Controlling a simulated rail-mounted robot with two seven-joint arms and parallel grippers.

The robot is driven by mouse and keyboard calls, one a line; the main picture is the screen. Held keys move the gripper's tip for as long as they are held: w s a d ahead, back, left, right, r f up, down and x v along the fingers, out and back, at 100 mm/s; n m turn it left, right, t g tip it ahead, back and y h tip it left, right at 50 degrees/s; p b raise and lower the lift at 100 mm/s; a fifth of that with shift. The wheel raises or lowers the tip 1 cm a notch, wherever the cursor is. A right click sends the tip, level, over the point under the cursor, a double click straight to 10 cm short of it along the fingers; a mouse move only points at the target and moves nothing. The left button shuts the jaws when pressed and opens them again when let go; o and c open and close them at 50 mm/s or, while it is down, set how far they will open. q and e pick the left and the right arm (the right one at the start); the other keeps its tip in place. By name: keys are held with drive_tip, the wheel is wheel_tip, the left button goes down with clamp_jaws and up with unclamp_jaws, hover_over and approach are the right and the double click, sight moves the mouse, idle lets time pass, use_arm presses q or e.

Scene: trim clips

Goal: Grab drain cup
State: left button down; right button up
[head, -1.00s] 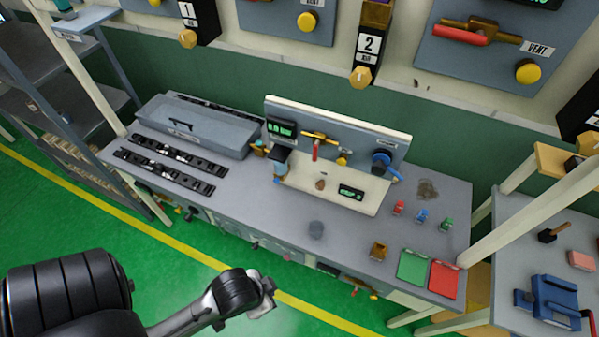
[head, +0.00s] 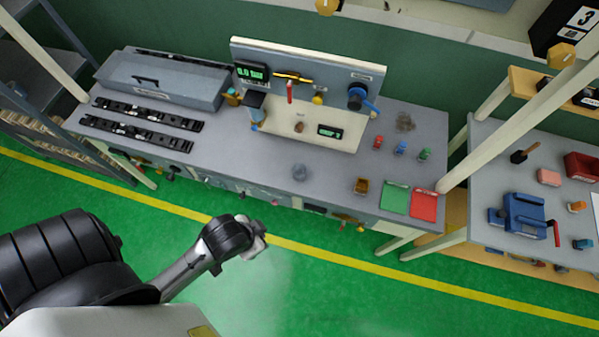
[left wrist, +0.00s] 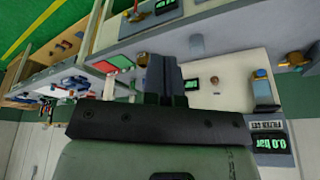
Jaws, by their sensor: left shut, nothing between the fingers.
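A small grey, see-through cup (head: 300,172), which looks like the drain cup, stands on the front part of the grey bench (head: 330,165), in front of the gauge panel. My left gripper (head: 260,243) is in front of the bench over the green floor, lower left of the cup in the head view and apart from it. In the left wrist view its fingers (left wrist: 168,75) are together with nothing between them. My right gripper is not in view.
The panel (head: 300,70) with gauge and valves stands behind the cup. A grey tray (head: 165,80) and black rails are at left. A second table (head: 480,170) is at right.

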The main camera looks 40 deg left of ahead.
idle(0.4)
use_arm(q)
drive_tip(key=shift+c, duration=0.8)
unclamp_jaws()
